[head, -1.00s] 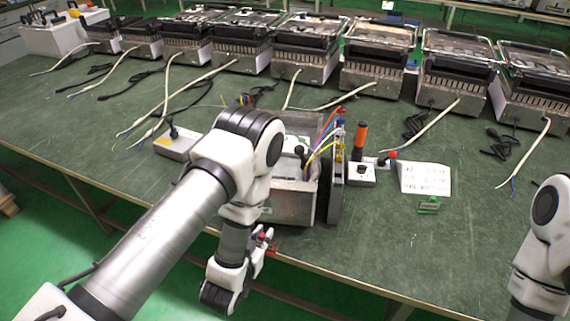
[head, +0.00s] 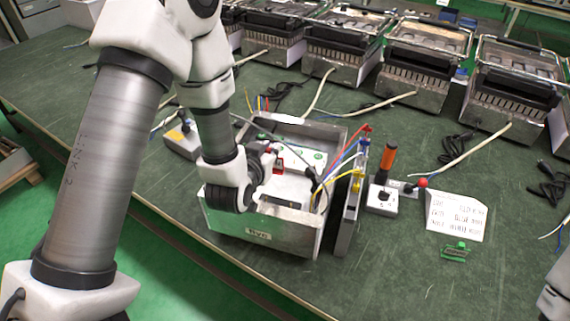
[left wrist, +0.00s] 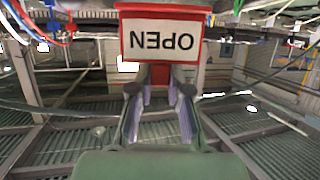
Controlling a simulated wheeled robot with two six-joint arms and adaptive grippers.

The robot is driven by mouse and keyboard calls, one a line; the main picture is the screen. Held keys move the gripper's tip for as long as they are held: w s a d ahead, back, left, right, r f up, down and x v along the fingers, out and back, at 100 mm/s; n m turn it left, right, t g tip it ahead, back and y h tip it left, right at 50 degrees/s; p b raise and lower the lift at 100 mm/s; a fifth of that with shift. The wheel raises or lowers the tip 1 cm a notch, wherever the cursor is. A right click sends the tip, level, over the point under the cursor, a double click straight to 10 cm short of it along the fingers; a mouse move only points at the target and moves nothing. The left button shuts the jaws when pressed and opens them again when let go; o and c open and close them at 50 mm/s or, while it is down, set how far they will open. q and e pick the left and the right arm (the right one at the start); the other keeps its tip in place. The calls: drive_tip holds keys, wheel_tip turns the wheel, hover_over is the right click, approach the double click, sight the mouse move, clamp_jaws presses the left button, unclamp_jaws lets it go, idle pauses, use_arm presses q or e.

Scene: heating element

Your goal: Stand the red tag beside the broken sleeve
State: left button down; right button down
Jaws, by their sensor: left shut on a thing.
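My left gripper (head: 265,163) is shut on the red tag (head: 279,166) and holds it over the inside of an open metal housing (head: 265,236). Inside the housing is a white panel (head: 296,185) with green spots, partly hidden by my left arm. I cannot make out the broken sleeve. My right gripper is out of view.
Coloured wires run to an upright grey panel (head: 346,222) at the housing's right side. Beyond it stand an orange-handled tool (head: 387,160), a red-knobbed device (head: 422,182), a white card (head: 456,216) and a green clip (head: 455,252). Several grills line the back. The front right of the bench is clear.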

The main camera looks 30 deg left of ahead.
use_arm(q)
drive_tip(key=f, duration=0.2)
drive_tip(key=s+f, duration=0.1)
drive_tip(key=f, duration=0.1)
drive_tip(key=shift+s+d+f, duration=0.15)
drive_tip(key=f, duration=0.5)
drive_tip(key=shift+w, duration=0.3)
drive_tip(key=shift+s+r, duration=0.1)
drive_tip(key=shift+s, duration=0.05)
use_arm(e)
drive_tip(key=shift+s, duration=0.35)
use_arm(q)
drive_tip(key=shift+f+b, duration=0.3)
drive_tip(key=c, duration=1.1)
unclamp_jaws()
drive_tip(key=shift+r, duration=0.1)
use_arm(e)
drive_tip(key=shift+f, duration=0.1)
